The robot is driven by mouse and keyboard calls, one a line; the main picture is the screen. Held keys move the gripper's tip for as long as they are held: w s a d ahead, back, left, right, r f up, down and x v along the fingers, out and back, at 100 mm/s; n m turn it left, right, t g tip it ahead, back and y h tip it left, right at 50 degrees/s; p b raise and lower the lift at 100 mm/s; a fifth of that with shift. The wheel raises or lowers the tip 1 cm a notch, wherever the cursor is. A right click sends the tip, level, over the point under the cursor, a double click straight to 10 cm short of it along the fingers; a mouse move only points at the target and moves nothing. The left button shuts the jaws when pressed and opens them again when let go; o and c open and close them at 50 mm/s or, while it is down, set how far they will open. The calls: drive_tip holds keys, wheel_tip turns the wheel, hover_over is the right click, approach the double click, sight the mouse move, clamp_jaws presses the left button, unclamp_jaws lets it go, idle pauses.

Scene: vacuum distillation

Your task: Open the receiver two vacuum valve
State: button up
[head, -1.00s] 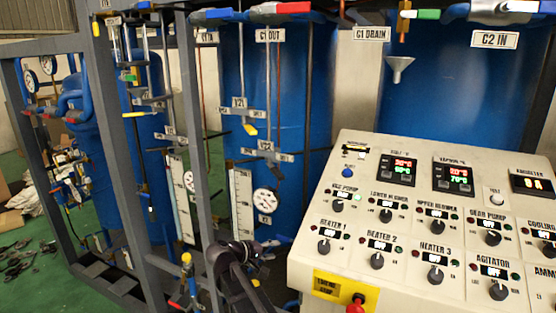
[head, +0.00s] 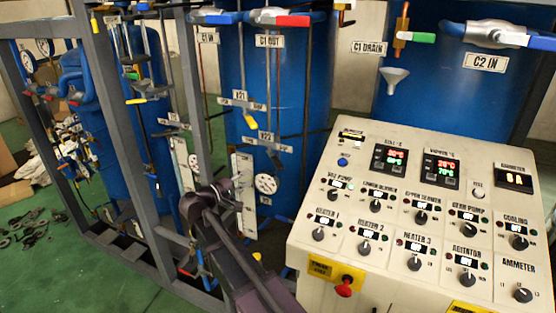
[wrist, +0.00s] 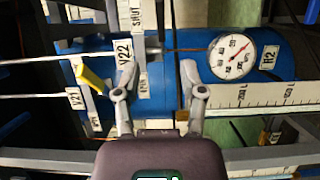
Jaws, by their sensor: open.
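The V22 label plate (head: 265,136) is on the pipework in front of the blue receiver, below the V21 plate (head: 240,94). A yellow valve handle (head: 250,122) hangs under V21. In the wrist view, turned sideways, the V22 plate (wrist: 124,51) is just beyond my left finger, and the yellow handle (wrist: 94,77) lies left of it, beside the V21 plate (wrist: 76,98). My gripper (wrist: 159,72) is open, with nothing seen between its fingers. V22's own handle is not clear.
A round gauge (wrist: 232,56) and the R2 plate (wrist: 269,57) are right of my fingers, with a level scale (wrist: 270,93) below. The frame post (head: 190,100) stands left of V21. The control panel (head: 400,222) fills the right foreground.

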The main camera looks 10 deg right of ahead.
sight(275, 165)
drive_tip(key=shift+d, duration=0.1)
idle(0.3)
drive_tip(key=shift+x, duration=6.8)
drive_tip(key=shift+c, duration=0.2)
clamp_jaws()
